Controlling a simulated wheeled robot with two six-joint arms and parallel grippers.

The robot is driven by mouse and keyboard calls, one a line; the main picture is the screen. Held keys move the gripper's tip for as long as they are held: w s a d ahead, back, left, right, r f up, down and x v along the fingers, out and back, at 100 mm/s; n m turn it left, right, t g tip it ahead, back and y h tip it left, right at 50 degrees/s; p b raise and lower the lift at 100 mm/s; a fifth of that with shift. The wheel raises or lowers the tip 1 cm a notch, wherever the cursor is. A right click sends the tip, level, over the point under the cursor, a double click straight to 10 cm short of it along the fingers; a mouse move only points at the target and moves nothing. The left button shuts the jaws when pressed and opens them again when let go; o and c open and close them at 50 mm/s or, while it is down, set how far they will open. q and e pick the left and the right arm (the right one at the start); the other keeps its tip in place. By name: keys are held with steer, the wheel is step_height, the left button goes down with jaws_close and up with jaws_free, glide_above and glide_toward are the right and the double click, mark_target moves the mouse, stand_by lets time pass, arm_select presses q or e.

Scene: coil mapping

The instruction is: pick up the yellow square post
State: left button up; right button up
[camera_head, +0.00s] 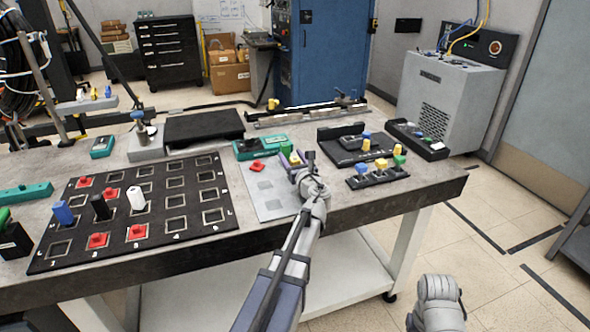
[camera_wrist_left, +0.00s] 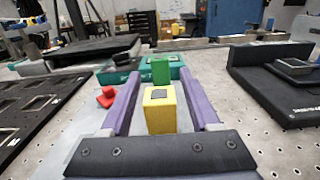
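The purple fingers are apart, with a gap on each side of the post. In the head view my left gripper (camera_head: 292,160) is over the pale sheet, and the yellow post (camera_head: 295,158) shows partly between its fingers. A green post (camera_wrist_left: 160,70) stands just behind it. My right arm's grey end (camera_head: 437,302) is at the lower right, off the table; its fingers cannot be made out.
A black grid board (camera_head: 140,212) with red, blue, black and white pieces lies to the left. A red piece (camera_wrist_left: 106,97) lies left of the gripper. A dark tray (camera_head: 360,150) and a rack (camera_head: 378,176) with yellow, blue and green pieces stand to the right.

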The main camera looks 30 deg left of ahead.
arm_select(q)
jaws_close()
steer(key=shift+r, duration=0.15)
stand_by(0.5)
step_height(320, 180, up, 10)
steer(key=p, duration=1)
